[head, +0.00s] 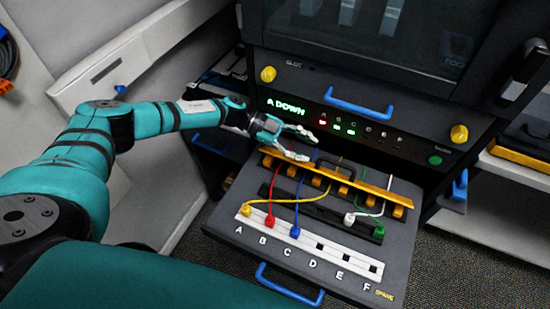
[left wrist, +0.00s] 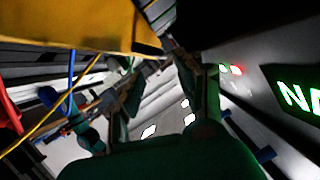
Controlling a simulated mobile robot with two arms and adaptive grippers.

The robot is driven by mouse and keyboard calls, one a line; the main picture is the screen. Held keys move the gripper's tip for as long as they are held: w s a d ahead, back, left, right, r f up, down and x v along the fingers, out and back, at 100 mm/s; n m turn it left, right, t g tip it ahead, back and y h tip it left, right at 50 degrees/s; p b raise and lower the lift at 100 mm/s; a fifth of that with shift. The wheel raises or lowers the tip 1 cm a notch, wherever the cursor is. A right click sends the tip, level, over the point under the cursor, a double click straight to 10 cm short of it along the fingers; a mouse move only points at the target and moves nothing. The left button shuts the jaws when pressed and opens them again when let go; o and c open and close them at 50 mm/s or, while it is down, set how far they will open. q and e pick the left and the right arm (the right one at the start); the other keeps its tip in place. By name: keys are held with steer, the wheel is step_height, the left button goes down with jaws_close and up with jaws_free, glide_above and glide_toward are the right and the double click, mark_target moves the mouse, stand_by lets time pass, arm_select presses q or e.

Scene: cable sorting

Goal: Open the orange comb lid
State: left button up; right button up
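The orange comb lid (head: 385,193) is a long bar with a dark handle (head: 345,165), lying across the back of the pulled-out drawer. Orange blocks show along its front edge; I cannot tell how far it is tilted. My left gripper (head: 311,147) is open and empty, its fingers spread just behind and above the lid's left half. The lid also fills the upper left of the left wrist view (left wrist: 75,22), close to the gripper (left wrist: 155,90).
Yellow (head: 247,211), red (head: 270,221) and blue (head: 295,232) plugs sit in A, B and C of the white socket strip (head: 330,258). White (head: 350,217) and green (head: 379,231) plugs lie nearer the lid. The lit panel (head: 375,135) stands close behind the left gripper.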

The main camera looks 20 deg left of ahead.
mark_target(337, 175)
arm_select(q)
steer(key=x, duration=1.1)
steer(key=shift+s+d+r, duration=0.2)
steer(key=shift+s+r, duration=0.05)
steer(key=shift+s, duration=0.15)
steer(key=shift+s+f+m, duration=0.2)
steer(key=shift+f+m, duration=0.05)
steer(key=shift+m, duration=0.05)
steer(key=shift+s+d+f+m+t+b, duration=0.1)
steer(key=shift+s+f+m+t+b, duration=0.15)
steer(key=shift+m+t+b, duration=0.15)
steer(key=s+f+m+t+b, duration=0.1)
steer(key=b, duration=0.1)
steer(key=s+f+m+t+h+b, duration=0.1)
steer(key=m+b, duration=0.1)
steer(key=b, duration=0.1)
steer(key=shift+s+m, duration=0.1)
steer(key=shift+m, duration=0.2)
steer(key=b+v, duration=0.2)
steer(key=v, duration=1.5)
steer(key=shift+a+r, duration=0.3)
steer(key=shift+r, duration=0.15)
